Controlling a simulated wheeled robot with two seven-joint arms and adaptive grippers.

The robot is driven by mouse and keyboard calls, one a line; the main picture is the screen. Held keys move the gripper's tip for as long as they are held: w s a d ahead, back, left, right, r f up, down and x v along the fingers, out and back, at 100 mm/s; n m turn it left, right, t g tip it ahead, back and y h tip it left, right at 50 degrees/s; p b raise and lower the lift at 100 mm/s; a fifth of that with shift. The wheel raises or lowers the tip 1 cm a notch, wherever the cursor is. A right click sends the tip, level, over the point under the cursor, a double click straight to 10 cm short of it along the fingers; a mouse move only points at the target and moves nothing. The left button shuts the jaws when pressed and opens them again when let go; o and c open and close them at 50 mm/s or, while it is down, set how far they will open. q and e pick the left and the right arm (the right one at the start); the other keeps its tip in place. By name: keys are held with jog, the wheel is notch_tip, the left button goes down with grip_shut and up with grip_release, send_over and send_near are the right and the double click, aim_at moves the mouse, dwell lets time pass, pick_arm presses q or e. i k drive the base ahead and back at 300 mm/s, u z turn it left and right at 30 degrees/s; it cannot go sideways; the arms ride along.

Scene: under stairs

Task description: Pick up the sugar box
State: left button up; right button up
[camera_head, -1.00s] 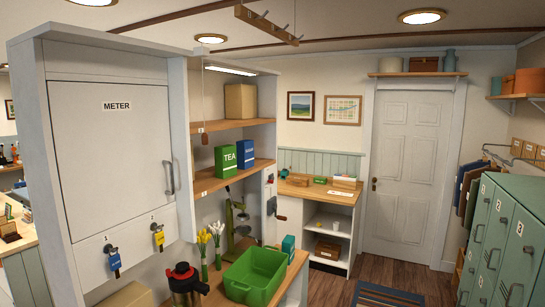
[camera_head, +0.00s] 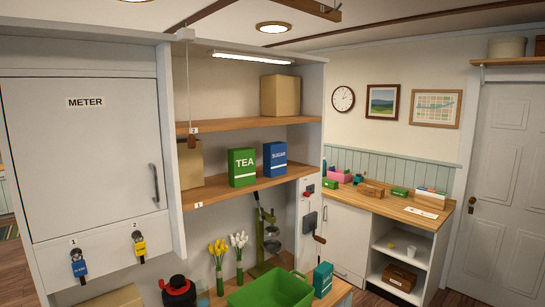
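The sugar box (camera_head: 275,160) is a blue box with a white "SUGAR" label. It stands upright on the lower wooden shelf (camera_head: 225,190) of the open cupboard. A green tea box (camera_head: 242,167) stands just to its left, close beside it. Neither of my grippers shows in the head view.
A cardboard box (camera_head: 280,96) sits on the upper shelf and another (camera_head: 190,164) at the lower shelf's left. A pull cord hangs in front of the shelves. Below are a green tub (camera_head: 272,291), flowers, a teal box (camera_head: 322,280) and a red-black can (camera_head: 178,291).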

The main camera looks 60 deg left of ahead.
aim_at(274, 153)
jog(key=u, duration=0.55)
jog(key=i, duration=1.25)
jog(key=u, duration=1.7)
jog(key=i, duration=0.7)
jog(key=u, duration=0.75)
